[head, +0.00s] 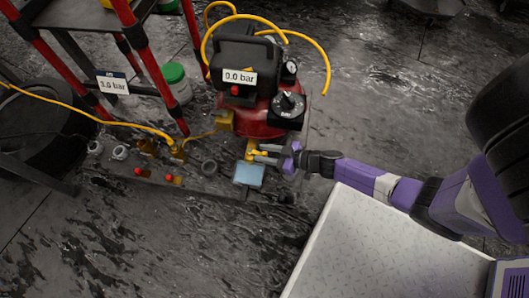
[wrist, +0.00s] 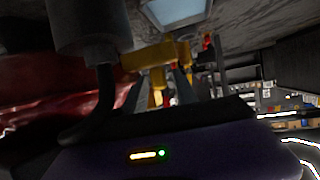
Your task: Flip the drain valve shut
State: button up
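The yellow drain valve (head: 251,149) sits low at the front of the red compressor tank (head: 262,120), above a pale blue tray (head: 249,174). My gripper (head: 265,153) comes in from the right, at the valve. Its two fingers look spread apart, one on each side of the valve's yellow end. I cannot tell whether they touch it. In the wrist view, yellow valve parts (wrist: 147,57) show at the fingers (wrist: 181,82). The lever's exact angle is too small and partly hidden to read.
The compressor carries a 0.0 bar sign (head: 240,78), a gauge (head: 291,67) and a black knob (head: 288,104). A yellow hose (head: 320,60) arches above. A red-posted rack (head: 147,62) and fittings on a low board (head: 150,178) stand left. Floor in front is open.

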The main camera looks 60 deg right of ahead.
grip_shut()
jog(key=shift+d+f+n+y+b, duration=0.3)
jog(key=shift+n+y+b, duration=0.4)
jog(key=shift+b, duration=0.2)
jog(key=shift+d+n+g+y+b, duration=0.2)
jog(key=shift+n+g+y+b, duration=0.15)
jog(key=shift+y+b, duration=0.2)
jog(key=shift+d+r+n+y, duration=0.15)
jog(key=shift+r+n+y, duration=0.05)
jog(key=shift+n+y, duration=0.05)
jog(key=shift+w, duration=0.1)
jog(key=shift+r, duration=0.1)
jog(key=shift+o, duration=1.3)
grip_release()
